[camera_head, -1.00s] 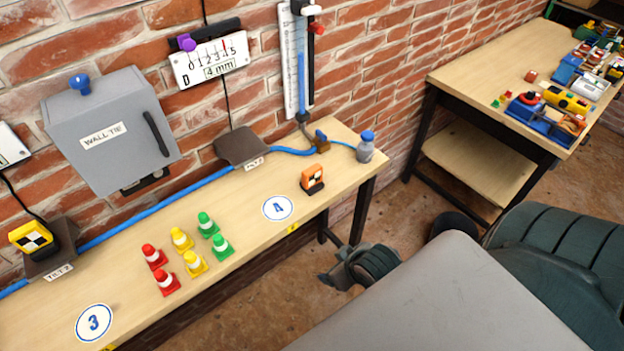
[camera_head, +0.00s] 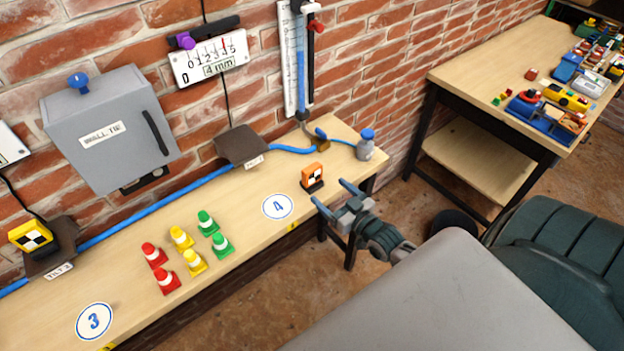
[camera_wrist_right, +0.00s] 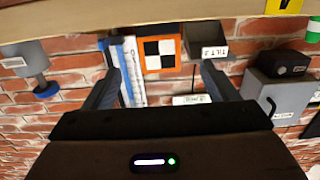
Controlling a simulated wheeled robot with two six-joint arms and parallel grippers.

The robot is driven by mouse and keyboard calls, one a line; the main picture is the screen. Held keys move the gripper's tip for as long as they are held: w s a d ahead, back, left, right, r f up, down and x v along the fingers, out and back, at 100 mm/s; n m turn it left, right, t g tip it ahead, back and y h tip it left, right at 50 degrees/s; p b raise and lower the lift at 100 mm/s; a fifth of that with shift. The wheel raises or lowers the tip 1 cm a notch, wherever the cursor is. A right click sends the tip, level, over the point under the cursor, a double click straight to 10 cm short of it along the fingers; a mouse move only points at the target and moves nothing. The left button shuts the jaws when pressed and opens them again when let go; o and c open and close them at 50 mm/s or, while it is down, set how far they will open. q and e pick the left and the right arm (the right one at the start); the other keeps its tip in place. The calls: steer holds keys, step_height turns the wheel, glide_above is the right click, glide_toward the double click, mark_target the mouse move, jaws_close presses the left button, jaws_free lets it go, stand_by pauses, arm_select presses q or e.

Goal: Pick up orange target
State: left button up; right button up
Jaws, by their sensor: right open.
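The orange target (camera_head: 313,175) is a small orange block with a black and white checker face. It stands upright on a dark base near the right end of the long wooden bench, beside the round "4" mark. My right gripper (camera_head: 330,193) is open at the bench's front edge, just in front of and below the target, with nothing between its fingers. In the right wrist view the target (camera_wrist_right: 160,54) appears upside down between the two open fingers (camera_wrist_right: 160,85), beyond their tips. My left gripper is not in view.
Red, yellow and green cones (camera_head: 181,237) stand left of the target on the bench (camera_head: 130,290). A yellow checkered target (camera_head: 31,237) is far left. A second table (camera_head: 480,65) stands right.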

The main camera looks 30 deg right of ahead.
mark_target(315, 178)
steer(key=w+b, duration=0.2)
steer(key=w, duration=0.4)
steer(key=shift+a, duration=0.15)
steer(key=shift+w+b, duration=0.3)
steer(key=shift+b, duration=0.25)
steer(key=w+b, duration=0.1)
steer(key=b, duration=0.1)
steer(key=w+b, duration=0.1)
steer(key=b, duration=0.2)
steer(key=shift+w+a+f, duration=0.1)
steer(key=shift+w+a, duration=0.1)
steer(key=shift+w, duration=0.2)
steer(key=shift+w+b, duration=0.65)
steer(key=shift+w, duration=0.05)
steer(key=shift+r, duration=0.25)
steer(key=c, duration=1.2)
